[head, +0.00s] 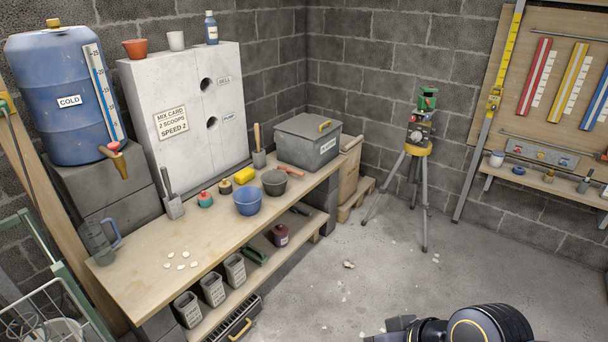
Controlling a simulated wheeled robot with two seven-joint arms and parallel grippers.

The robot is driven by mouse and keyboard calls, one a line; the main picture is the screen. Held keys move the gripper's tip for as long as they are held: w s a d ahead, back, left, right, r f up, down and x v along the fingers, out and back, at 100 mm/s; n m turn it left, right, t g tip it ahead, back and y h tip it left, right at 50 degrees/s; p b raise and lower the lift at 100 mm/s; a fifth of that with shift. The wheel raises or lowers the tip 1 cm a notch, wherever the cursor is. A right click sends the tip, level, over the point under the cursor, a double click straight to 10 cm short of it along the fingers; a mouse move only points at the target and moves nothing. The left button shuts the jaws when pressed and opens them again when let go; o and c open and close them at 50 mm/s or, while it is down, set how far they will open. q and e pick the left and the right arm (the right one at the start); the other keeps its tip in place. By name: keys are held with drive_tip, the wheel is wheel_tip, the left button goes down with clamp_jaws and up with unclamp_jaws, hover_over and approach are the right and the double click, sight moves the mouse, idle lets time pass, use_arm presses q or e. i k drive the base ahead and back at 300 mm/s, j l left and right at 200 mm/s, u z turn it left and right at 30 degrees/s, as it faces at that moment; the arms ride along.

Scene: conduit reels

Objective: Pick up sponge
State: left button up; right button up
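A yellow block that looks like the sponge (244,176) lies on the wooden workbench (140,258), near its back edge. It sits behind the blue bucket and left of the dark grey bowl. Nothing is touching it from above. Black and grey parts of my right arm show at the bottom edge, over the floor and well away from the sponge. What looks like my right gripper (398,325) is partly cut off there, and its fingertips cannot be made out. My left gripper is not in view.
A blue bucket (248,201) and a dark grey bowl (274,182) stand in front of and beside the sponge. A red-and-teal item (205,199) lies to its left, a trowel (172,202) further left. A grey lidded box (306,145) stands at right. The floor before the bench is mostly open.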

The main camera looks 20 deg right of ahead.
sight(244, 176)
drive_tip(key=z, duration=0.25)
drive_tip(key=u, duration=2.45)
drive_tip(key=z, duration=2.45)
drive_tip(key=u, duration=0.9)
drive_tip(key=i+l+u, duration=0.2)
drive_tip(key=l+u, duration=0.2)
drive_tip(key=i+l+u, duration=0.1)
drive_tip(key=l+u, duration=0.3)
drive_tip(key=l, duration=0.2)
drive_tip(key=l+u, duration=0.4)
drive_tip(key=i+l, duration=0.05)
drive_tip(key=l, duration=0.05)
